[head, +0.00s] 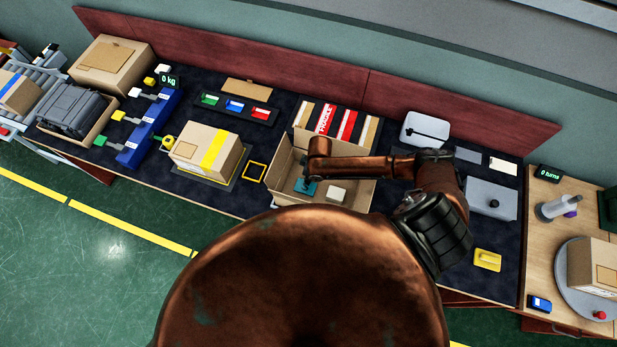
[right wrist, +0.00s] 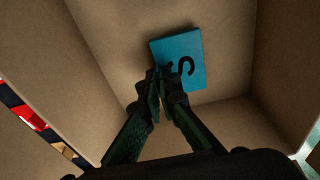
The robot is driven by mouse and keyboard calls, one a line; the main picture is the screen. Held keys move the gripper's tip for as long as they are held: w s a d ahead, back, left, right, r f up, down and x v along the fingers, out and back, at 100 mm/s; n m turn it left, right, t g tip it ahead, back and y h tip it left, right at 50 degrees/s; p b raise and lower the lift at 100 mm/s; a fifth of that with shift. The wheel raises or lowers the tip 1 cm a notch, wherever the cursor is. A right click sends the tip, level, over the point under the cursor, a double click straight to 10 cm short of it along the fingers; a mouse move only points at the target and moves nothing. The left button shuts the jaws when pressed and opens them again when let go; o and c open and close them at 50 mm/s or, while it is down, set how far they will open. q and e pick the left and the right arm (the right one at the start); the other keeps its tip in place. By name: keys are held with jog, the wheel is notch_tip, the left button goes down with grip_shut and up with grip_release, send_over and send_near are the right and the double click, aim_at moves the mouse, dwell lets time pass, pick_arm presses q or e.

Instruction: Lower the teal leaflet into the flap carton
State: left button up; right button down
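The flap carton (head: 357,192) stands open on the dark table, its brown walls filling most of the right wrist view (right wrist: 95,30). The teal leaflet (head: 304,188) is inside it, toward the left in the head view. In the right wrist view the leaflet (right wrist: 190,52) shows a dark curved mark on its face. My right gripper (right wrist: 160,78) points down into the carton, its fingertips close together on one edge of the leaflet, and looks shut on it. I cannot tell whether the leaflet touches the floor. My left gripper is not in view.
A pale block (head: 337,194) is in the carton to the right of the leaflet. A red-and-white striped flap or box (head: 340,122) stands behind. A yellow-taped box (head: 207,150) is to the left, a grey case (head: 491,200) to the right. Carton walls surround my right gripper closely.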

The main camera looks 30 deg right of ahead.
aim_at(312, 182)
jog(key=shift+f, duration=0.5)
jog(key=c, duration=2.1)
grip_release()
jog(key=shift+r, duration=0.15)
jog(key=r, duration=0.4)
jog(key=s+r, duration=0.1)
jog(key=r, duration=0.2)
jog(key=d+r, duration=0.1)
jog(key=r, duration=0.3)
jog(key=shift+s+d+r, duration=0.1)
jog(key=shift+s+r, duration=0.1)
jog(key=shift+r, duration=0.15)
